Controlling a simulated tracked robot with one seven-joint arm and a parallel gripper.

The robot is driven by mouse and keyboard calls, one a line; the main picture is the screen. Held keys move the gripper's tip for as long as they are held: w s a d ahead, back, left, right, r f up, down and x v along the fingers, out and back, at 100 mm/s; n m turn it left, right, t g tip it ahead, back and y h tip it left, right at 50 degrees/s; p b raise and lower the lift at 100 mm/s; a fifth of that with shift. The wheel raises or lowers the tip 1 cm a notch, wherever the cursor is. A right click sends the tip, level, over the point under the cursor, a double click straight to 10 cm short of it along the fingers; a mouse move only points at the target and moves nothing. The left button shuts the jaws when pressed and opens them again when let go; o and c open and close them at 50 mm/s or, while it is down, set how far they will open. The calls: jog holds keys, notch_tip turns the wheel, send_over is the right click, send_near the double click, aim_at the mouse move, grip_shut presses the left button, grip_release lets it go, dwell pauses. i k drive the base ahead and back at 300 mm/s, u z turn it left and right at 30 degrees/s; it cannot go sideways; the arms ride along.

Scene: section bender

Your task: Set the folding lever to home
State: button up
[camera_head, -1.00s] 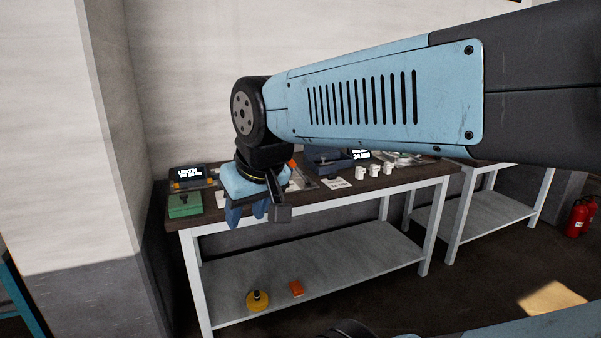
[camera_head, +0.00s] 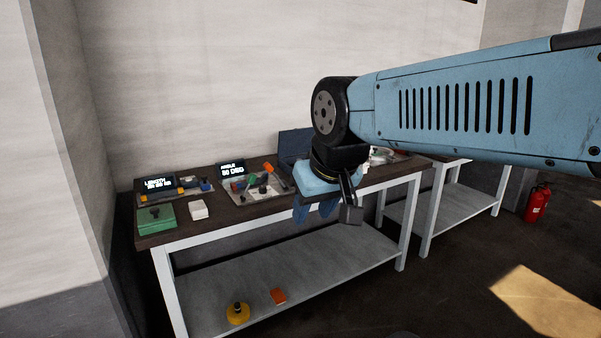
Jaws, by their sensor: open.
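A small bending device (camera_head: 252,187) sits on the dark bench top beside a display (camera_head: 231,168) reading what looks like "ANGLE 90 DEG". A lever with an orange-red end (camera_head: 268,167) slants up at its right side; it looks like the folding lever, but I cannot be sure.
A display reading "LENGTH" (camera_head: 157,184), a green box (camera_head: 156,219) and a white block (camera_head: 198,209) are on the bench's left. A yellow round object (camera_head: 238,313) and an orange block (camera_head: 278,296) lie on the lower shelf (camera_head: 310,262). A fire extinguisher (camera_head: 537,204) stands far right.

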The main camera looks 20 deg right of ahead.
aim_at(269, 168)
jog(key=z, duration=0.3)
jog(key=i, duration=1)
jog(key=k, duration=1.3)
jog(key=z, duration=0.6)
jog(key=i, duration=1.2)
jog(key=u, duration=0.1)
